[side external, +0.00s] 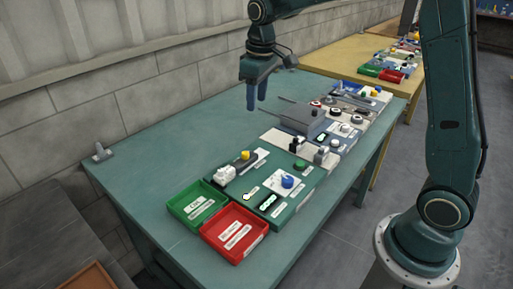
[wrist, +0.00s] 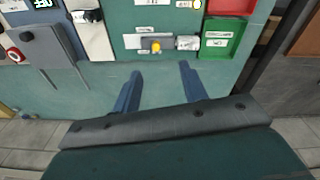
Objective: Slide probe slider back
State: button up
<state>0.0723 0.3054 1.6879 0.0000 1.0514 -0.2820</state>
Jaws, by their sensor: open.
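My gripper (side external: 256,104) is open and empty, raised above the back of the teal table. No part is clearly marked as the probe slider.
A green tray (side external: 180,214) and a red tray (side external: 215,250) stand at the near end. A white block (side external: 225,173), a blue knob (side external: 287,182) and small posts rise from the chassis. The table's left side (side external: 150,165) is clear except for a small grey bracket (side external: 101,153).

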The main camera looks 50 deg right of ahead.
jog(key=g, duration=0.1)
send_over(246, 152)
notch_tip(246, 152, down, 7)
jog(key=shift+a+r+n, duration=0.1)
jog(key=shift+r+n, duration=0.05)
jog(key=shift+n, duration=0.15)
notch_tip(246, 152, down, 14)
jog(key=shift+r, duration=0.15)
dwell(0.4)
grip_shut()
